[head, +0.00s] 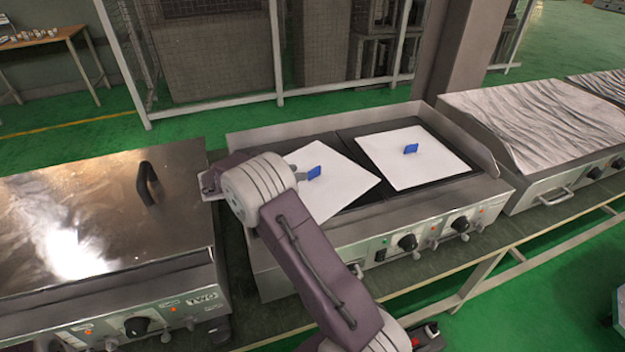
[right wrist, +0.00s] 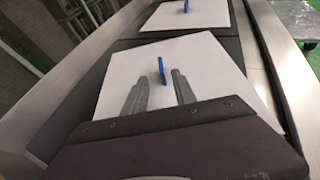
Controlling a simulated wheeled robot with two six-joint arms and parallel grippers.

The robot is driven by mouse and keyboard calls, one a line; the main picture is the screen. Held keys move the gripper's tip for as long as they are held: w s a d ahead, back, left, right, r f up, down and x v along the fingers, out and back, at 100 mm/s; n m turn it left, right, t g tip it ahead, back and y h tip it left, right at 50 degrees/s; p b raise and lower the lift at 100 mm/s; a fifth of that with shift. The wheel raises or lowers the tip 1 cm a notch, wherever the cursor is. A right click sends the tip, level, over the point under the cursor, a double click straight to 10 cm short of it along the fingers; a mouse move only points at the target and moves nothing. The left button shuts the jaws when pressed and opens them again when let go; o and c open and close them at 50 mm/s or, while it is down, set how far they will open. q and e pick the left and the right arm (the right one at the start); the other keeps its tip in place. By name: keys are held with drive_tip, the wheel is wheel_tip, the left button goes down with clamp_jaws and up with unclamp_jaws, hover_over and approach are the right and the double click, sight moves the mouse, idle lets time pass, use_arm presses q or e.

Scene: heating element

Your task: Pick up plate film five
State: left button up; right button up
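Two white square plate films lie on the dark plates of the middle heating unit, each with an upright blue tab. No number shows on either. The left film (head: 345,184) is partly hidden by my right arm; it is the nearer film in the right wrist view (right wrist: 215,75). Its blue tab (head: 314,173) is at my right gripper (head: 303,177). In the right wrist view, the two fingers are apart, with this tab (right wrist: 162,70) between or just beyond their tips. The right film (head: 430,170) has its own blue tab (head: 411,148). My left gripper is out of view.
A closed metal-lidded unit (head: 90,220) with a black handle (head: 146,183) stands left. A unit covered with a wrinkled silvery sheet (head: 540,115) stands right. Raised metal edges (head: 470,140) border the middle unit. Knobs (head: 407,242) line its front.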

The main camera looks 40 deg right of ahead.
sight(311, 171)
drive_tip(key=shift+x, duration=0.9)
drive_tip(key=b+x, duration=0.1)
drive_tip(key=x, duration=0.4)
drive_tip(key=shift+s+d+f, duration=0.1)
drive_tip(key=shift+s+f, duration=0.05)
drive_tip(key=shift+f, duration=0.15)
drive_tip(key=shift+r, duration=0.1)
drive_tip(key=shift+c, duration=0.3)
clamp_jaws()
